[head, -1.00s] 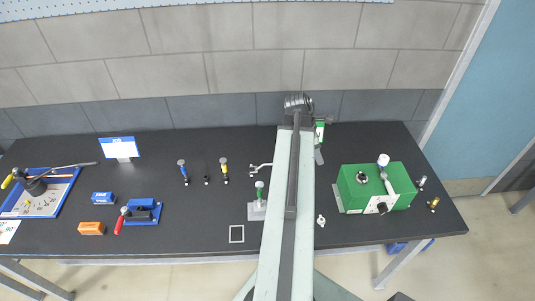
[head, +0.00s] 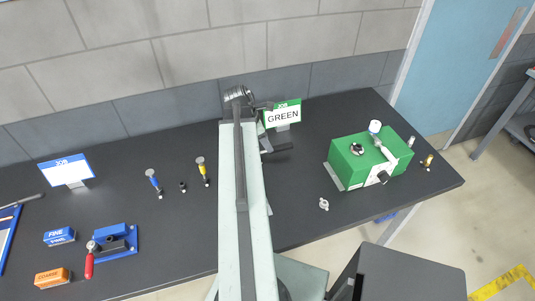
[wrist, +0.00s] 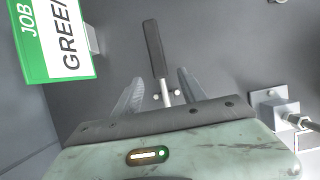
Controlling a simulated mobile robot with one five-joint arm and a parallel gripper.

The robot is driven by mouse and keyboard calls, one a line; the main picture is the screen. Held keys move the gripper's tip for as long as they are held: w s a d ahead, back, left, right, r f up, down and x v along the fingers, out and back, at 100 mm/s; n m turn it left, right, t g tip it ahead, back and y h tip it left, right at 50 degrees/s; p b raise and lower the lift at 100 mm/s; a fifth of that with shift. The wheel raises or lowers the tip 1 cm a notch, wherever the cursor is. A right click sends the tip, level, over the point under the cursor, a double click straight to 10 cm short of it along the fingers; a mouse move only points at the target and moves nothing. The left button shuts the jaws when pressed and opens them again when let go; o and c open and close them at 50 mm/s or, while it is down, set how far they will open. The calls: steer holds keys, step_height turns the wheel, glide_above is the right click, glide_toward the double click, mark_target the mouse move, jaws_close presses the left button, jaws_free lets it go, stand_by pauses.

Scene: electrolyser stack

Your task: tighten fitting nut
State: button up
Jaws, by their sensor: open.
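My gripper (wrist: 160,92) is open in the wrist view, its two grey fingers pointing down at the dark bench. A tool with a black handle (wrist: 154,48) and a thin metal shaft lies between and beyond the fingers; I cannot tell its depth or any contact. A green box (head: 365,160) stands on the right of the bench, with a round fitting (head: 357,149) and a white-topped part (head: 375,127) on top. I cannot make out which part is the fitting nut.
A green-bordered sign (head: 283,114) reading GREEN stands close beside my gripper; it also shows in the wrist view (wrist: 58,38). A metal block (wrist: 272,107) is at the wrist view's right. A small pale part (head: 324,204) lies left of the box. Bench (head: 300,175) is clear between.

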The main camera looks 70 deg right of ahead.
mark_target(289, 145)
steer(key=shift+d+f, duration=0.1)
steer(key=shift+f, duration=0.45)
steer(key=b+x, duration=0.5)
steer(key=shift+s+f, duration=0.1)
steer(key=shift+s, duration=0.1)
steer(key=shift+r, duration=0.2)
jaws_close()
